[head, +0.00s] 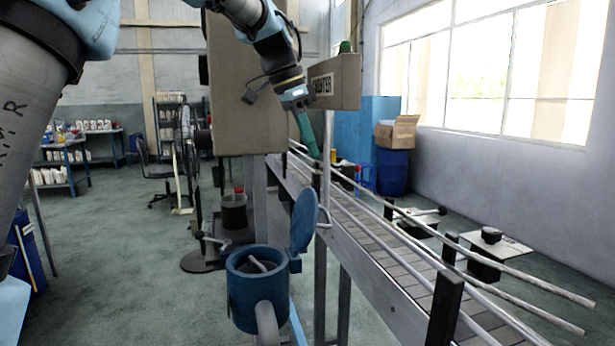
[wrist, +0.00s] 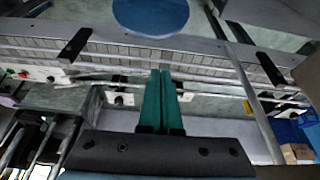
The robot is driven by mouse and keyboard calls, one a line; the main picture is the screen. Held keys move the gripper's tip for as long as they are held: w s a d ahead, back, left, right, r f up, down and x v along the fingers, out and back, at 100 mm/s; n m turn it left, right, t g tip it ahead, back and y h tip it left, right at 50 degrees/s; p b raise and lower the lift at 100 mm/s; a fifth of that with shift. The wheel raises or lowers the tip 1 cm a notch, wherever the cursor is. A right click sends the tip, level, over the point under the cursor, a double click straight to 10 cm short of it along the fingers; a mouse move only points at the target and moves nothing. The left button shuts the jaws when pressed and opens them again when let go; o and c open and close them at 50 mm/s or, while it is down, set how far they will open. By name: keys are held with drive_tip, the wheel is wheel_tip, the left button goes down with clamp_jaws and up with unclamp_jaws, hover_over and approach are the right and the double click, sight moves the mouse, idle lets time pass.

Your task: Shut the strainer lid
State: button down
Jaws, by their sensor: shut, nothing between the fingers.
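The strainer (head: 257,290) is a blue round pot at the lower middle of the head view, with its mouth open and a grey part inside. Its blue disc lid (head: 304,221) stands raised, nearly upright, at the right side of the rim. In the wrist view a blue disc at the top edge (wrist: 150,14) looks like the lid. My gripper (head: 315,155) has green fingers and is shut and empty. It is above and beyond the lid, near the conveyor, and apart from it. The green fingers also show side by side in the wrist view (wrist: 160,72).
A conveyor (head: 395,270) with metal rails runs along the right of the strainer. A large beige box-shaped housing (head: 246,90) stands behind, left of my gripper. A grey pipe (head: 267,322) is in front of the strainer. Open floor (head: 130,270) lies to the left.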

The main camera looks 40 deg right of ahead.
drive_tip(key=s+d+p+x, duration=0.1)
drive_tip(key=p+x, duration=0.1)
drive_tip(key=x, duration=0.8)
drive_tip(key=a, duration=0.1)
drive_tip(key=w+a+r+p, duration=0.1)
drive_tip(key=a, duration=0.2)
drive_tip(key=shift+w+r, duration=0.4)
drive_tip(key=shift+a+f, duration=0.1)
